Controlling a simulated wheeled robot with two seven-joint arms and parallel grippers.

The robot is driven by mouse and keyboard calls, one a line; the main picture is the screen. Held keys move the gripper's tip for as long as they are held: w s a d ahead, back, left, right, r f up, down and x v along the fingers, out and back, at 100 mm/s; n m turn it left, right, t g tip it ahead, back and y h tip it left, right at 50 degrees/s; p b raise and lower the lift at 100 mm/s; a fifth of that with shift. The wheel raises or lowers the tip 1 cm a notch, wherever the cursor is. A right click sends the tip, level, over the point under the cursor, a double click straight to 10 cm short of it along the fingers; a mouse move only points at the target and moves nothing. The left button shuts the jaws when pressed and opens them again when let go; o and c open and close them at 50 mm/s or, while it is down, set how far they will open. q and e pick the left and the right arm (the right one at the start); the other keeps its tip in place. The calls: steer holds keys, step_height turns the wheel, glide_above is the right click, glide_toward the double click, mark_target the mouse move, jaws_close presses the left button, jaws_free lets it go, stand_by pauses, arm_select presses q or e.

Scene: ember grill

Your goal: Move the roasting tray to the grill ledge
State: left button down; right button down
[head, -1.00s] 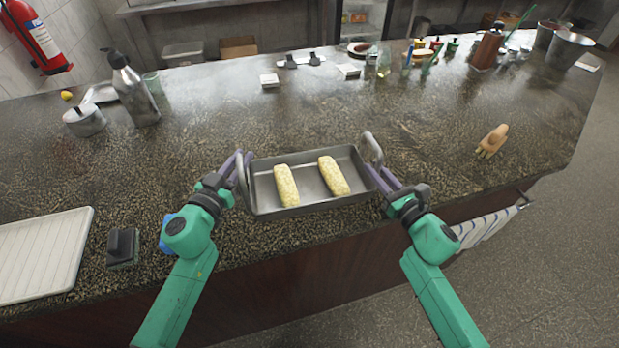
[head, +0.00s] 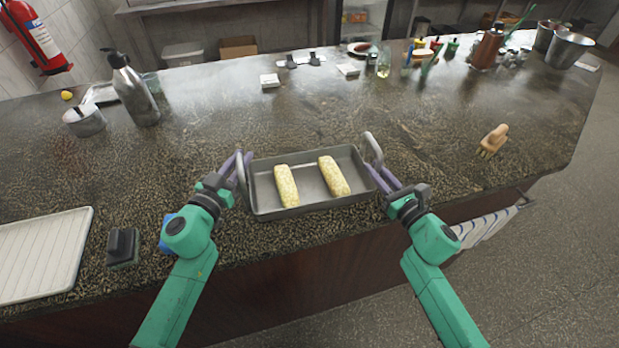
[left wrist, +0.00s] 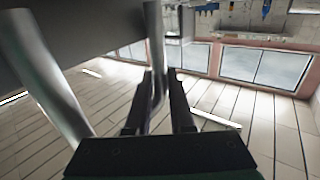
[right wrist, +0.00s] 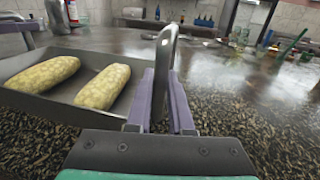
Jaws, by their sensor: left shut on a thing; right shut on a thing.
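The grey metal roasting tray (head: 310,184) is near the front edge of the stone counter, with two yellow corn cobs (head: 286,186) (head: 334,176) lying in it. My left gripper (head: 240,166) is shut on the tray's left handle; in the left wrist view the handle bar (left wrist: 157,60) runs between the fingers. My right gripper (head: 374,170) is shut on the right handle, which shows between the fingers in the right wrist view (right wrist: 164,65). The tray looks roughly level. I cannot tell whether it touches the counter. I cannot pick out the grill ledge.
A white ridged tray (head: 40,255) and a dark block (head: 123,247) lie at the left front. A metal bottle (head: 134,90) and a small pot (head: 84,120) stand at the back left. A wooden brush (head: 494,140) lies at the right.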

mark_target(382, 157)
arm_select(q)
steer(key=shift+r, duration=0.15)
arm_select(e)
steer(key=shift+r, duration=0.1)
